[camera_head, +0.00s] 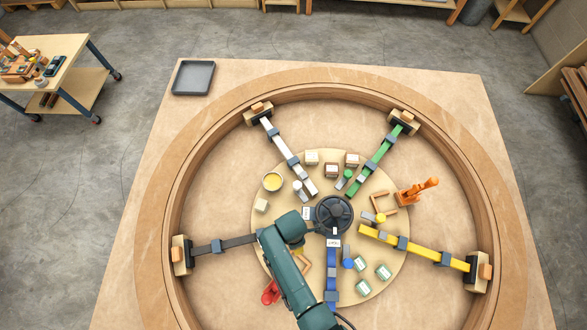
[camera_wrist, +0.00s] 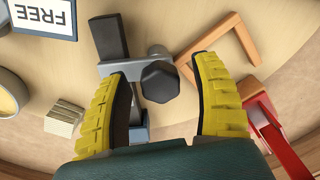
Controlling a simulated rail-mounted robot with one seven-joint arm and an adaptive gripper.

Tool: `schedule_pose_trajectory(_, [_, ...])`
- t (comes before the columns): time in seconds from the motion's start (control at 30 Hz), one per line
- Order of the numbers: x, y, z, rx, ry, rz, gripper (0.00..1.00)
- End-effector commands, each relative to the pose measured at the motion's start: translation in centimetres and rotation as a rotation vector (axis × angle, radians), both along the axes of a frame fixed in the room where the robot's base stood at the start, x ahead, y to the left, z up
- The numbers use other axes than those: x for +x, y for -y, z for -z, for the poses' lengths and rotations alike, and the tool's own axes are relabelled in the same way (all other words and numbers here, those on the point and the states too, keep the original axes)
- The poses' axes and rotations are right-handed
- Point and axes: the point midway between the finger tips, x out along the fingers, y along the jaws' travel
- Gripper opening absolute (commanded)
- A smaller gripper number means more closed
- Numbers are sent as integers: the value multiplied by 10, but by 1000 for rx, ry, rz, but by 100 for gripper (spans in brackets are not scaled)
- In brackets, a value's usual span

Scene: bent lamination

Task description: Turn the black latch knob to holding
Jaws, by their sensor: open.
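The black latch knob (camera_wrist: 160,82) shows in the wrist view as a dark, many-sided knob on a grey fitting beside a black bar (camera_wrist: 110,38). My gripper (camera_wrist: 161,76) is open, with its yellow ribbed fingers on either side of the knob. I cannot tell whether they touch it. A white label reading FREE (camera_wrist: 43,14) appears upside down at the upper left; no holding label is readable. In the head view the black bar (camera_head: 225,244) runs from the left rim toward the hub, and my arm covers the knob and my fingers.
Near the knob are an orange-brown wooden bracket (camera_wrist: 228,48), a red clamp (camera_wrist: 275,132) and a small pale block (camera_wrist: 64,118). In the head view, a round black hub (camera_head: 334,214), blue bar (camera_head: 331,270) and yellow bar (camera_head: 415,248) lie inside the wooden ring (camera_head: 156,190).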

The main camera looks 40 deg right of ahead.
Motion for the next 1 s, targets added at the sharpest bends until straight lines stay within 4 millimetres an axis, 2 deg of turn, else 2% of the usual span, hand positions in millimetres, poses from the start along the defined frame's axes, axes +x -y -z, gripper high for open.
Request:
schedule_pose_trajectory(0.13, [1,0,-3,0,2,0,64])
schedule_pose_trajectory(0.23, [2,0,-15,-1,4,0,64])
schedule_pose_trajectory(0.5, [4,1,-81,-1,5,0,64])
schedule_pose_trajectory(0.7, [5,1,-114,0,1,0,64])
schedule_pose_trajectory(1.0, [5,1,-120,0,-1,0,64])
